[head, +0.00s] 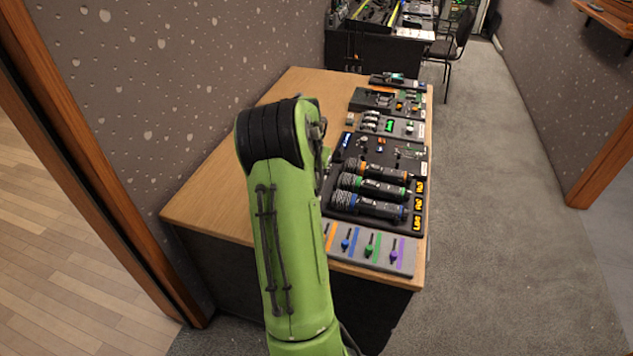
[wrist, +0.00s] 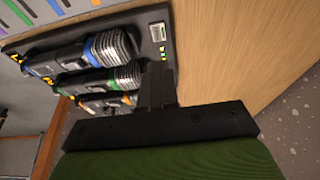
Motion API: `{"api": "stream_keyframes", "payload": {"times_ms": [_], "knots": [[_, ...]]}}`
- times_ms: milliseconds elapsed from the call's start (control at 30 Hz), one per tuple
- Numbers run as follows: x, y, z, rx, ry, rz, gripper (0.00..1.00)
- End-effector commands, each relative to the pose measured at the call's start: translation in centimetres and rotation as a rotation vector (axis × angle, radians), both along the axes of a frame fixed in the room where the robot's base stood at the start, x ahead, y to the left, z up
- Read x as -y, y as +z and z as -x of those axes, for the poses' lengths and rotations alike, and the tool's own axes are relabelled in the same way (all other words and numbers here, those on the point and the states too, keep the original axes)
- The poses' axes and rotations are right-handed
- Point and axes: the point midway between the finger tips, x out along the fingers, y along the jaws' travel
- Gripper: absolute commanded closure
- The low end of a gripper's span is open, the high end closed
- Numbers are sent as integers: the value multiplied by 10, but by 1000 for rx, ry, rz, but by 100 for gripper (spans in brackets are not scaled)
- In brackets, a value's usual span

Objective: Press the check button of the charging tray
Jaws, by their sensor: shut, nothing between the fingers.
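The charging tray (head: 411,196) is a black tray on the wooden table in the head view. It holds three microphones with orange, green and blue bands. In the wrist view the tray (wrist: 147,42) is at upper left, with a small pale panel (wrist: 157,32) and yellow-green marks (wrist: 162,51) near its end. I cannot tell which part is the check button. My gripper (wrist: 157,68) is shut and empty. Its fingers overlap the tray's end in the wrist view, hiding part of it; I cannot tell whether they touch. The head view hides my gripper behind my green arm.
A grey fader panel (head: 372,250) with coloured sliders lies at the table's near end. Several other trays of small devices (head: 385,101) stand farther back. The table's left part (head: 215,205) is bare wood, beside a wall. Open carpet (head: 490,200) lies to the right.

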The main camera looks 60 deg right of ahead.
Motion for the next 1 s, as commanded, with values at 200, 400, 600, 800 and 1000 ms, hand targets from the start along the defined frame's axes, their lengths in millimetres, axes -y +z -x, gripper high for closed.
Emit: {"api": "stream_keyframes", "payload": {"times_ms": [200,400,600,800,1000], "knots": [[-9,34,2,1,-2,3,100],[-10,37,2,0,-2,2,100],[-10,37,2,1,-1,3,100],[-9,37,2,1,-2,4,100],[-9,37,2,1,-1,4,100]]}}
